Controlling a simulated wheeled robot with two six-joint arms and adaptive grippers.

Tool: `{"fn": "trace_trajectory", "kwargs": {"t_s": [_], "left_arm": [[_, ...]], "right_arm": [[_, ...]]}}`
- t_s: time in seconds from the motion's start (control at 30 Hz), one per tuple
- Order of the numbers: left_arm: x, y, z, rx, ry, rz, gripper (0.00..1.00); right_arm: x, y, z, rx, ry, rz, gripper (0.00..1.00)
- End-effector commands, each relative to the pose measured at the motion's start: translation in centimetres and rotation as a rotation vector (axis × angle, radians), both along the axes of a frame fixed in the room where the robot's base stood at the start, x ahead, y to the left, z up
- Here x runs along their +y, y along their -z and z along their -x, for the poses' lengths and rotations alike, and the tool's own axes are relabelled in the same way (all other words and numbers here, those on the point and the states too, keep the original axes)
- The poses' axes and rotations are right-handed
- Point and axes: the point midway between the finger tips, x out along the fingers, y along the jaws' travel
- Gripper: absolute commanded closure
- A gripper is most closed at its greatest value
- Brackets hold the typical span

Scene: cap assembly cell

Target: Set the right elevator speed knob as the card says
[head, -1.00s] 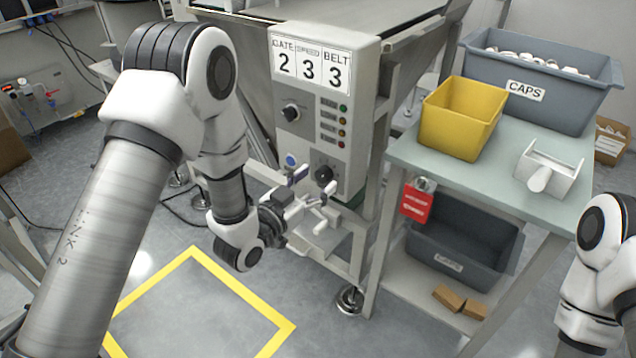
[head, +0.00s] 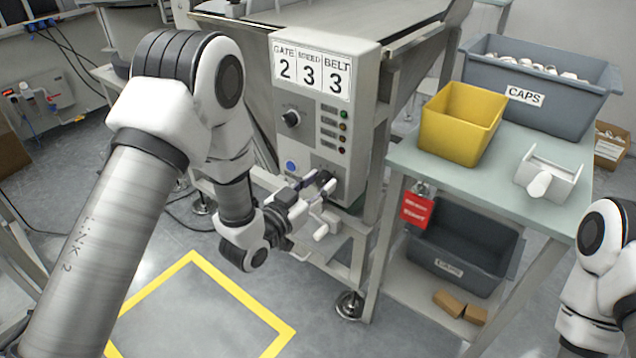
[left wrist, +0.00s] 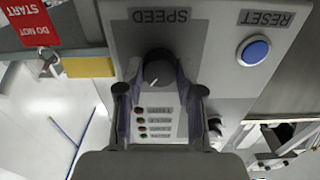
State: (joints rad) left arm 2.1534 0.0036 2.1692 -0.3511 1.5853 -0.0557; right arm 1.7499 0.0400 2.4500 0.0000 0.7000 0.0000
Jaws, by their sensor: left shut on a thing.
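The card (head: 311,67) on top of the grey control box reads GATE 2, SPEED 3, BELT 3. The dark round speed knob (head: 325,179) is low on the box's front, partly hidden by my left gripper (head: 318,187). In the left wrist view the knob (left wrist: 158,68) sits by an upside-down SPEED label, with a small pale mark at its lower edge. There my left gripper (left wrist: 160,84) has a finger on each side of the knob and is shut on it. Scale numbers around the knob cannot be read. My right gripper is out of view.
A second knob (head: 291,118) and several small lights are higher on the box. A blue RESET button (head: 290,166) is left of the speed knob. A red tag (head: 417,208) hangs from the side table (head: 480,185), which carries a yellow bin (head: 462,122) and a caps bin (head: 535,95).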

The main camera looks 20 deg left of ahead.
Motion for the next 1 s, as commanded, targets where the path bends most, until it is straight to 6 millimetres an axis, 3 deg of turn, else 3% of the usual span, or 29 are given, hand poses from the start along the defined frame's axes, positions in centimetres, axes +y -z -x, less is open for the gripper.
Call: {"fn": "trace_trajectory", "kwargs": {"t_s": [0.7,1.0], "left_arm": [[0.1,-0.1,0.0,0.174,0.000,0.475,0.98],[0.1,0.0,0.0,0.213,0.000,0.583,0.98]], "right_arm": [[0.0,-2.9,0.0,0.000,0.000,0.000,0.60],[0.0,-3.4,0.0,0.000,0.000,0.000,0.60]]}}
